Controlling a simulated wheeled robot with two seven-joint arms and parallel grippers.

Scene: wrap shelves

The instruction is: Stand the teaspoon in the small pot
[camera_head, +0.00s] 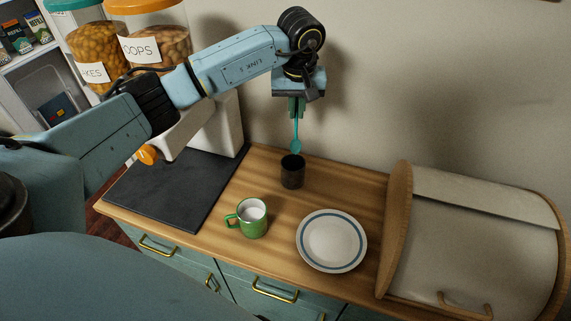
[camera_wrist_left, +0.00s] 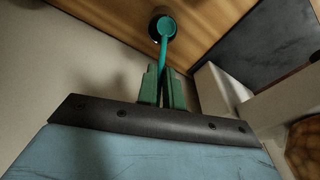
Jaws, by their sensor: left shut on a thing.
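The teaspoon (camera_head: 296,146) is teal and hangs upright, bowl down, from my left gripper (camera_head: 297,108). The gripper is shut on its handle. The small pot (camera_head: 292,173) is a dark cup standing on the wooden counter just below the spoon. In the head view the spoon's bowl shows right at the pot's rim. In the left wrist view the teaspoon (camera_wrist_left: 166,30) runs from between the fingers (camera_wrist_left: 164,80), and its bowl lies across the opening of the small pot (camera_wrist_left: 155,35). I cannot tell whether the tip is inside. My right gripper is not in view.
A green mug (camera_head: 252,218) and a white plate (camera_head: 332,241) with a blue ring stand in front of the pot. A dark mat (camera_head: 172,190) lies at left. A bread bin (camera_head: 475,235) stands at right. Cereal dispensers (camera_head: 150,45) are at upper left.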

